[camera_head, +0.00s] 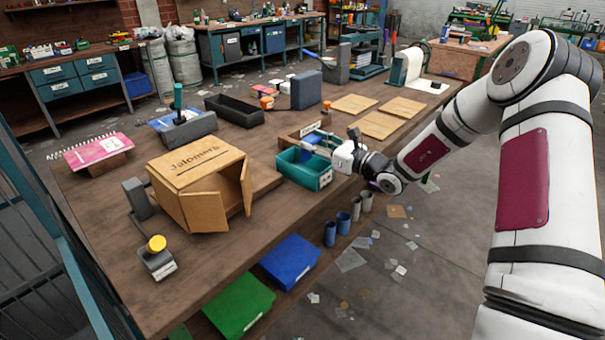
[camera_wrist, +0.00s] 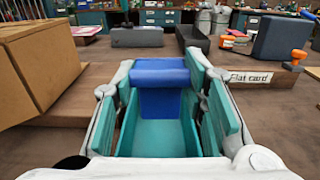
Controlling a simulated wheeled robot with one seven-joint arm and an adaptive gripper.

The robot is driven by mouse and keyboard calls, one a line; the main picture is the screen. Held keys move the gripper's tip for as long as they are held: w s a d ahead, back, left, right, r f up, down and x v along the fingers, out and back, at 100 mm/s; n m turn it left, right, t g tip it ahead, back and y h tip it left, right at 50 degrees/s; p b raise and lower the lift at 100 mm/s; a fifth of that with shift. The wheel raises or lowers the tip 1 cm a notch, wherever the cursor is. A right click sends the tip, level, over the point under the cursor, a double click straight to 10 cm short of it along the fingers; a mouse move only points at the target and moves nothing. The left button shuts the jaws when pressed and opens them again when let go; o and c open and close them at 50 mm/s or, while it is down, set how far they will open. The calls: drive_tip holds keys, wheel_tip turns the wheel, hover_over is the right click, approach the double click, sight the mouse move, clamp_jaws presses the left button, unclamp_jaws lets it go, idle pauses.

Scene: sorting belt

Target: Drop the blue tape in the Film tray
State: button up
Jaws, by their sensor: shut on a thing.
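My gripper (camera_head: 319,144) is at the end of the arm, over a teal tray (camera_head: 318,183) on the bench's right edge. In the wrist view its fingers (camera_wrist: 160,72) close on a blue roll, the blue tape (camera_wrist: 160,77). The tape is held level across the fingertips, above the teal tray (camera_wrist: 150,139). A blue flat surface shows just below the roll; I cannot tell whether it is part of the tape or lies in the tray. The teal tray has a white label that I cannot read, so I cannot confirm it is the Film tray.
A wooden holder labelled "Flat card" (camera_wrist: 251,77) stands behind and right of the tray. A cardboard box (camera_head: 197,171) with open flaps stands to the left. Blue (camera_head: 290,262) and green (camera_head: 238,306) bins sit below the bench edge. Brown flat boards (camera_head: 380,125) lie further back.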

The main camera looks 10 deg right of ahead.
drive_tip(key=o, duration=0.8)
drive_tip(key=v, duration=1.2)
drive_tip(key=s+a+r+n+g+p, duration=0.2)
drive_tip(key=s+a+r+n+g, duration=0.4)
drive_tip(key=s+a+n, duration=0.3)
drive_tip(key=s+a+r+n+g+p, duration=0.3)
drive_tip(key=s+a+r+n+g, duration=0.4)
drive_tip(key=s, duration=0.4)
drive_tip(key=s+d+r+n+t+h+p, duration=0.1)
drive_tip(key=s+d+r+n+h, duration=0.1)
drive_tip(key=s, duration=0.5)
drive_tip(key=s+d+r+n+h+p, duration=0.2)
drive_tip(key=s+d+r+n+h, duration=0.1)
drive_tip(key=s+r+n+h, duration=0.1)
drive_tip(key=s+d+r+n+t+h+p, duration=0.1)
drive_tip(key=s+d+r+n+h, duration=0.2)
drive_tip(key=s+n, duration=0.3)
drive_tip(key=s+h, duration=0.1)
drive_tip(key=s, duration=0.3)
drive_tip(key=shift+s+n+t+h+p, duration=0.2)
drive_tip(key=shift+n+t+h+p, duration=0.1)
drive_tip(key=shift+n+p, duration=0.1)
